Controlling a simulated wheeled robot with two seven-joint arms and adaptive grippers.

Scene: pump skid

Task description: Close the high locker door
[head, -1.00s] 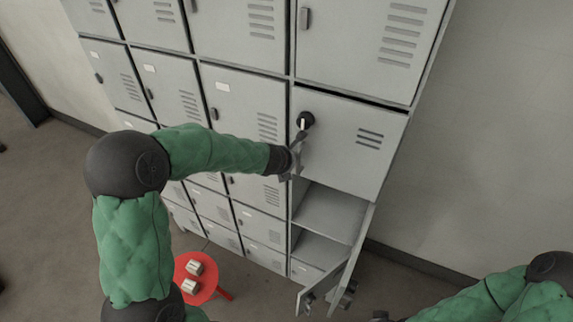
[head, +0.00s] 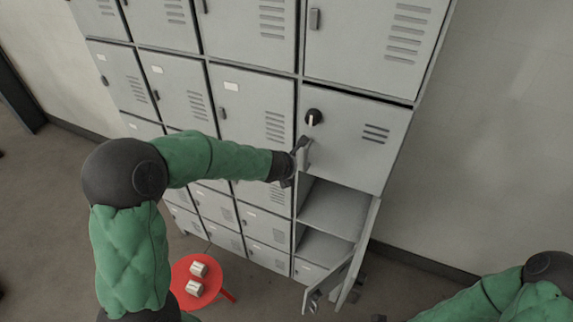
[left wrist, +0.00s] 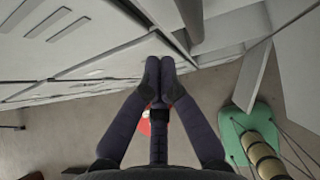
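The high locker door (head: 355,150) is in the right column of the grey locker bank, with a round black lock and pale handle (head: 314,117) at its upper left and vent slots at its right. It looks flush or nearly flush with its frame; a dark line shows along its top edge. My left gripper (head: 303,152) is at the door's left edge, just below the lock. In the left wrist view the fingers (left wrist: 160,68) are together with nothing seen between them. Whether they touch the door is unclear. My right arm shows at the bottom right; its gripper is barely visible at the bottom edge (head: 378,318).
Below the high door is an open compartment with a shelf (head: 335,208). A lower door (head: 330,285) stands open, jutting outward. A red round stool (head: 205,270) with two small pale boxes (head: 195,287) stands at the lower left. The floor right of the lockers is clear.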

